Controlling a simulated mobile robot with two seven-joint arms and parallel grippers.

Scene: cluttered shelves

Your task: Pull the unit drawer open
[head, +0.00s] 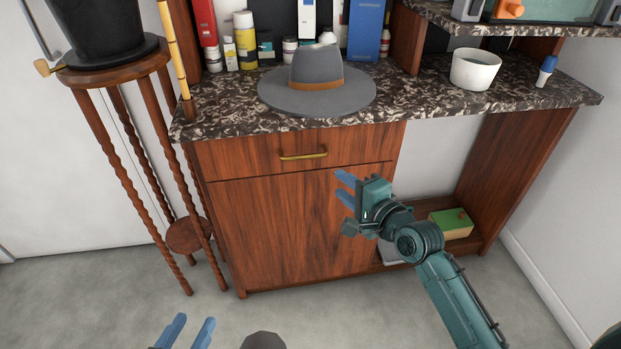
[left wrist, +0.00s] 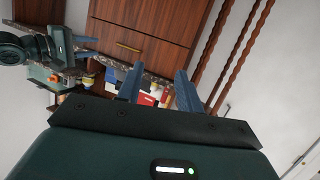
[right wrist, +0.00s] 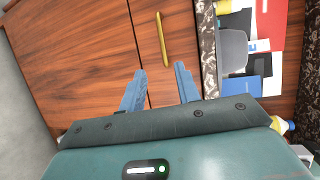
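The unit drawer (head: 290,154) is a wooden front under the dark marbled countertop, with a brass bar handle (head: 304,155). The drawer looks shut, flush with the door below. My right gripper (head: 341,187) is open and empty, in front of the unit, below and to the right of the handle. In the right wrist view the handle (right wrist: 162,39) lies beyond the fingertips, not between them. My left gripper (head: 190,328) is open and empty, low at the bottom edge of the head view. The handle also shows far off in the left wrist view (left wrist: 129,47).
A grey hat (head: 317,78) sits on the countertop above the drawer, with bottles and boxes behind it. A wooden stool (head: 116,71) with a black top hat and a cane stands at left. A white bowl (head: 475,70) is at right. The floor in front is clear.

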